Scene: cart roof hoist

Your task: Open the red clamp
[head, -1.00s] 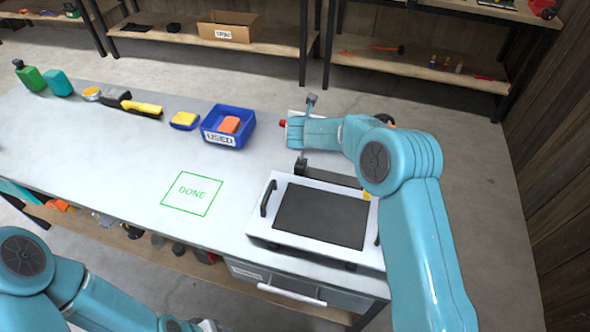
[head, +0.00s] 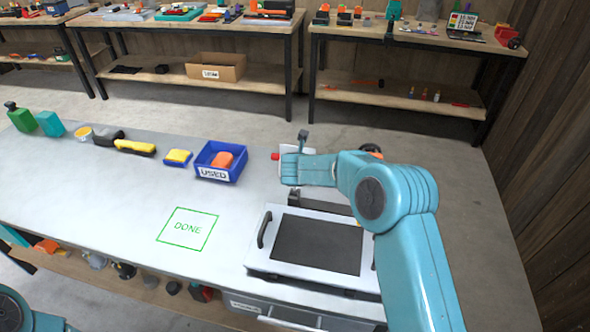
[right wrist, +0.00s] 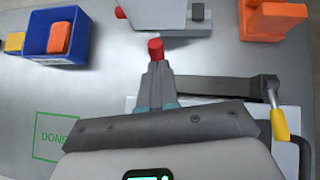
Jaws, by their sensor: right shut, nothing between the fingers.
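A red-tipped handle (right wrist: 156,48), which looks like the red clamp's, stands just beyond my right fingertips in the right wrist view. My right gripper (right wrist: 157,80) is shut with nothing held. I cannot tell whether it touches the handle. A second clamp with a yellow handle (right wrist: 279,124) sits to the right on a dark bar. In the head view my right wrist hides the red clamp behind the flat case with a dark panel (head: 318,246). My left gripper is out of the head view; only a bit of the arm shows at the lower left.
A white-and-grey device with a red knob (head: 275,156) stands behind my right gripper. A blue USED bin (head: 222,174) holds an orange block. The green DONE square (head: 188,230) is empty. An orange part (right wrist: 270,18) stands at the far right in the wrist view.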

